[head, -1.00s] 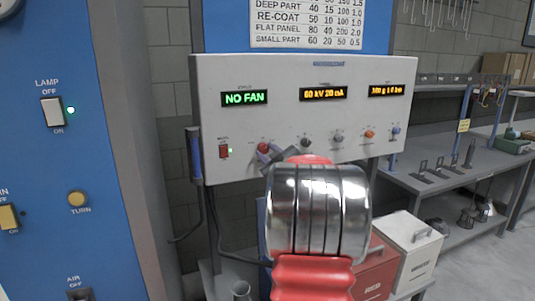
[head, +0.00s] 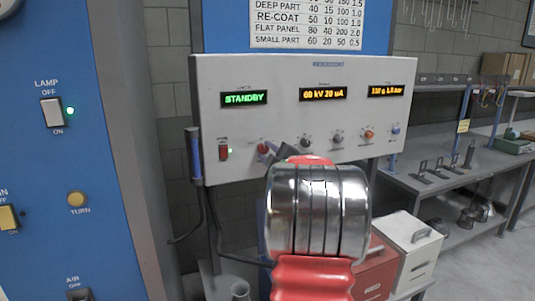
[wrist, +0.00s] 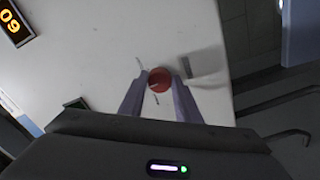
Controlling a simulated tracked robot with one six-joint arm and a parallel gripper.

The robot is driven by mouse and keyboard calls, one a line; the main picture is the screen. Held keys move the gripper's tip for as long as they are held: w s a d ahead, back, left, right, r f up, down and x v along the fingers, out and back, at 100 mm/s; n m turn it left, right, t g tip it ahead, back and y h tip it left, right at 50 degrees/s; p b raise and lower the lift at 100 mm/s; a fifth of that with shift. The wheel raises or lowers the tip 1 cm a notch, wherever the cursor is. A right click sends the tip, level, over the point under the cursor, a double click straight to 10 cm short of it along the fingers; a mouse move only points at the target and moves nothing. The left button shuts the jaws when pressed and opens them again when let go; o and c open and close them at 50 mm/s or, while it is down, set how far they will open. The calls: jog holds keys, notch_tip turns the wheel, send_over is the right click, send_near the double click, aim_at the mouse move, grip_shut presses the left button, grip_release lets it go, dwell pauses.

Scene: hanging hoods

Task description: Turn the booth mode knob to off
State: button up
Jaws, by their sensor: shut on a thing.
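A red knob (head: 263,148) sits at the left of the row on the pale control box (head: 215,75), under a green display (head: 244,98) reading STANDBY. Its label is too small to read. In the wrist view the red knob (wrist: 158,78) shows a pale pointer line, with small marks around it. My gripper (wrist: 161,84) is shut on this knob, one finger on each side. In the head view my gripper (head: 271,152) is at the knob, its fingers partly hidden behind my own arm.
A blue panel (head: 120,190) stands at the left.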

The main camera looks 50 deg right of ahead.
jog(key=shift+a+f, duration=0.1)
jog(key=shift+a, duration=0.05)
jog(key=o, duration=1.1)
jog(key=shift+c, duration=0.2)
jog(key=v, duration=1.3)
jog(key=shift+s, duration=0.35)
jog(key=shift+a, duration=0.1)
